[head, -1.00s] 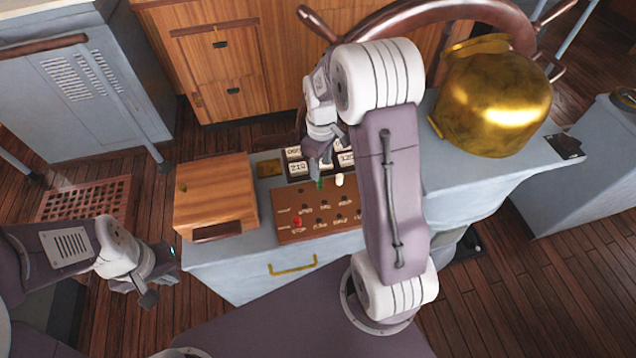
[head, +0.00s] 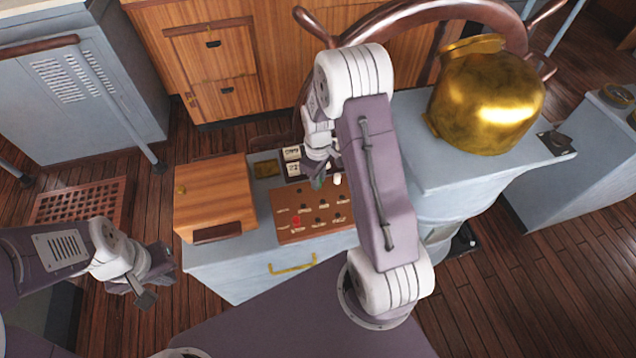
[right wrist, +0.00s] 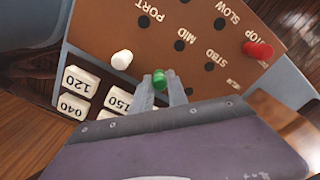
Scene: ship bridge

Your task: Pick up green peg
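The green peg (right wrist: 160,80) is between the fingertips of my right gripper (right wrist: 161,86) in the right wrist view. The fingers lie close against both its sides and look shut on it. In the head view the peg (head: 317,184) shows small at the far edge of the brown panel (head: 285,228), below my right gripper (head: 318,172). Its lower end is hidden, so I cannot tell whether it sits in a hole. My left gripper (head: 150,285) hangs empty at lower left, away from the console; its finger gap is unclear.
A white peg (right wrist: 122,60) stands close beside the green one, and a red peg (right wrist: 258,50) is further off on the panel. Numbered tiles (right wrist: 82,80) lie beside the panel. A wooden box (head: 215,195) stands left, a brass binnacle (head: 487,105) right.

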